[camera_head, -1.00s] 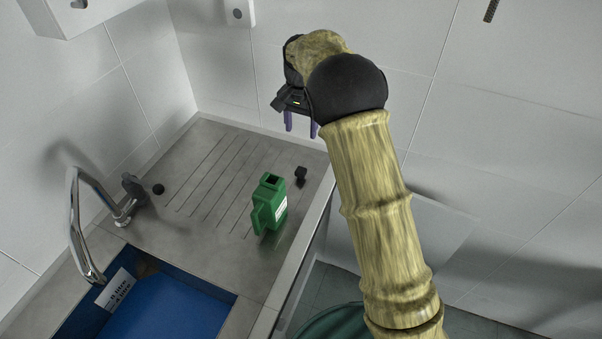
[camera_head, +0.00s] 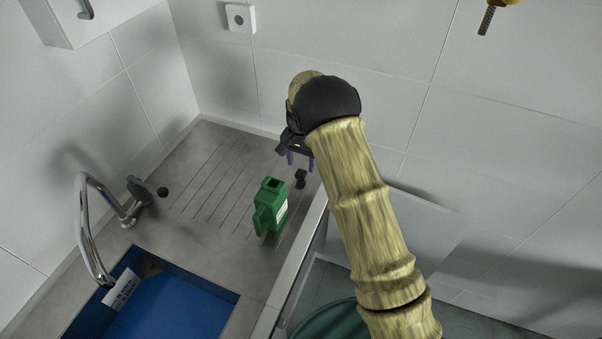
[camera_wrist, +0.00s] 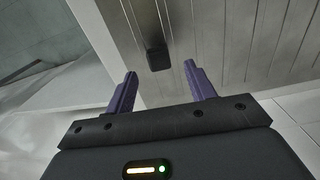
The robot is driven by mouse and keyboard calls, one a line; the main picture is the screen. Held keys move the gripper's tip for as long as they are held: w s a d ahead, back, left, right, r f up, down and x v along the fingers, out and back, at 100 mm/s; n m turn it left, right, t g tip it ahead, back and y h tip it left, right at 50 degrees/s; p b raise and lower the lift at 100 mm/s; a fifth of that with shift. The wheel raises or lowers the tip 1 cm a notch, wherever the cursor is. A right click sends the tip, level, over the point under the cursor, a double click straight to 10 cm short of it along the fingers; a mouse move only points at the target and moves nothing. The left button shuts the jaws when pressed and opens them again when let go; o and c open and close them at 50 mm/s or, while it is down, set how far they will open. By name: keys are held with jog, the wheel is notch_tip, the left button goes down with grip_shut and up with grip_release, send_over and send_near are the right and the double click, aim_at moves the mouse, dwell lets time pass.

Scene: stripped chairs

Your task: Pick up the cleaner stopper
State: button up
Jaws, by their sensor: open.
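The cleaner stopper, taken to be the small black piece (camera_head: 300,178), is on the grey draining board just right of the green bottle (camera_head: 271,207). The bottle stands upright with a dark open top. My gripper (camera_head: 301,160) is above and slightly behind the black piece, with its purple fingers pointing down. In the wrist view the black piece (camera_wrist: 158,58) appears ahead of the fingers, roughly between them. My gripper (camera_wrist: 157,84) is open with nothing between its fingers. The bottle does not show clearly in the wrist view.
A chrome tap (camera_head: 92,230) and a blue-lined sink (camera_head: 165,312) are at the left. A small round dark knob (camera_head: 162,192) is on the board's left. Tiled walls (camera_head: 320,50) stand behind. The grooved draining board (camera_head: 215,180) is free left of the bottle.

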aim_at(301, 172)
jog(key=shift+s+f+p, duration=0.1)
jog(key=shift+f+p, duration=0.4)
notch_tip(301, 172, down, 4)
jog(key=shift+f+p, duration=0.1)
jog(key=shift+p, duration=0.75)
jog(key=c, duration=1.1)
notch_tip(301, 172, up, 10)
jog(key=b, duration=0.3)
